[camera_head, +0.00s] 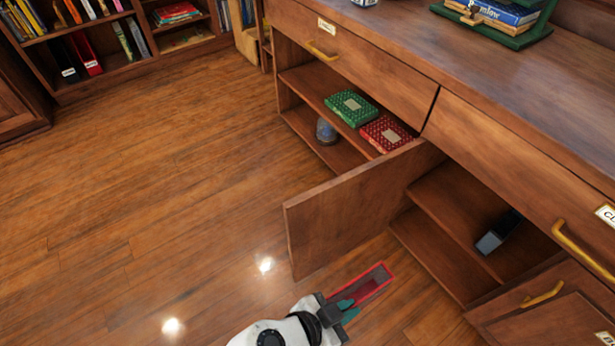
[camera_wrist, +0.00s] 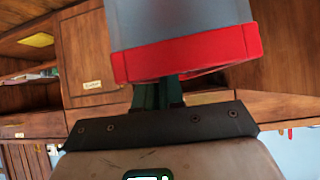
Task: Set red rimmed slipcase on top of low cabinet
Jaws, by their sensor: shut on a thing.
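The red rimmed slipcase (camera_head: 368,287) is in my gripper (camera_head: 345,304), low in front of the cabinet in the head view. Its red rim outlines an open side. In the wrist view the slipcase (camera_wrist: 185,40) shows a grey body and a red band, close above my gripper (camera_wrist: 165,92). My gripper is shut on it; the fingertips are partly hidden behind the slipcase. The low cabinet (camera_head: 455,62) runs along the right, with its wooden top well above the slipcase. One cabinet door (camera_head: 350,210) stands open, just behind the slipcase.
On the cabinet top, a green stand (camera_head: 500,30) holds books at the back. The front of the top is clear. Green and red patterned boxes (camera_head: 351,107) (camera_head: 386,133) lie on an inner shelf. A grey-black object (camera_head: 497,233) lies in the right compartment. Open floor lies left.

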